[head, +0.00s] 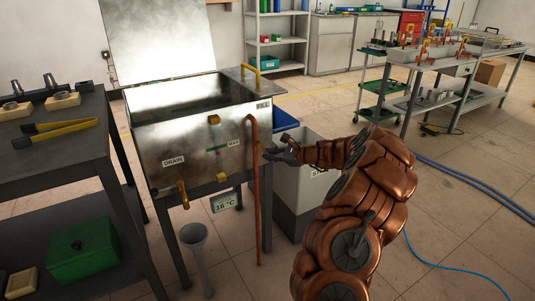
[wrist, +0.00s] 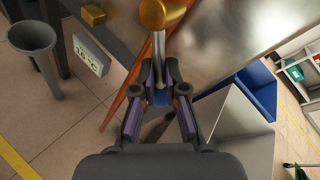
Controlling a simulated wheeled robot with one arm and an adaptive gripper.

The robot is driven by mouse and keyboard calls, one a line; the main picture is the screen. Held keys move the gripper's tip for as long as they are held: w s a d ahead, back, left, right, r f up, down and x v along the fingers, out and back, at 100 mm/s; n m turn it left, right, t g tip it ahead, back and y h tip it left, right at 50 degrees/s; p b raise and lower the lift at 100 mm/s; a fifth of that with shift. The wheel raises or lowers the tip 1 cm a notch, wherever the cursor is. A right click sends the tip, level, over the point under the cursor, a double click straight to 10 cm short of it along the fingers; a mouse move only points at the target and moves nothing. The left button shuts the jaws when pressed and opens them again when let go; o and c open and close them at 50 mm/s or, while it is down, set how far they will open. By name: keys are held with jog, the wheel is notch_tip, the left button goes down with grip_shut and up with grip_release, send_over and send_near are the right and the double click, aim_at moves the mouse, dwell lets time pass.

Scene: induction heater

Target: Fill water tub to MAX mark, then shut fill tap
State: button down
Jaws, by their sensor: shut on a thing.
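The steel water tub (head: 190,140) stands on legs at left centre in the head view, its lid raised. Its front has a DRAIN label (head: 173,161) above a brass drain tap (head: 183,194), and a MAX label (head: 233,142) beside a green mark and a gauge (head: 214,134). The water level is too small to tell. My gripper (head: 272,152) is at the tub's right front, by the copper pipe (head: 250,170). In the wrist view my gripper (wrist: 160,92) is shut on the lever of the fill tap (wrist: 162,35), which has a brass head and metal stem.
A 16 °C display (head: 223,201) hangs below the tub; a grey funnel (head: 195,245) stands on the floor below the drain. A grey bin (head: 300,185) and a blue box (head: 284,121) are close behind my gripper. A dark bench (head: 60,150) with tongs is at left. Floor at right has blue hoses.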

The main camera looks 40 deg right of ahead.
jog(key=r+n+h, duration=0.1)
jog(key=d+r+n+g+h+p, duration=0.1)
jog(key=shift+n+h, duration=0.3)
jog(key=shift+n, duration=0.1)
jog(key=shift+s+d+r+n+g+h, duration=0.1)
jog(key=shift+d+r+n+g+h, duration=0.05)
jog(key=shift+r+n+h, duration=0.4)
jog(key=shift+d+r+n+g+h, duration=0.15)
jog(key=shift+r+n+h, duration=0.15)
jog(key=shift+n+h, duration=0.25)
jog(key=shift+r+n+h, duration=0.6)
jog(key=shift+h, duration=0.3)
jog(key=c, duration=1.2)
grip_release()
jog(key=shift+r, duration=0.1)
jog(key=shift+s+d, duration=0.1)
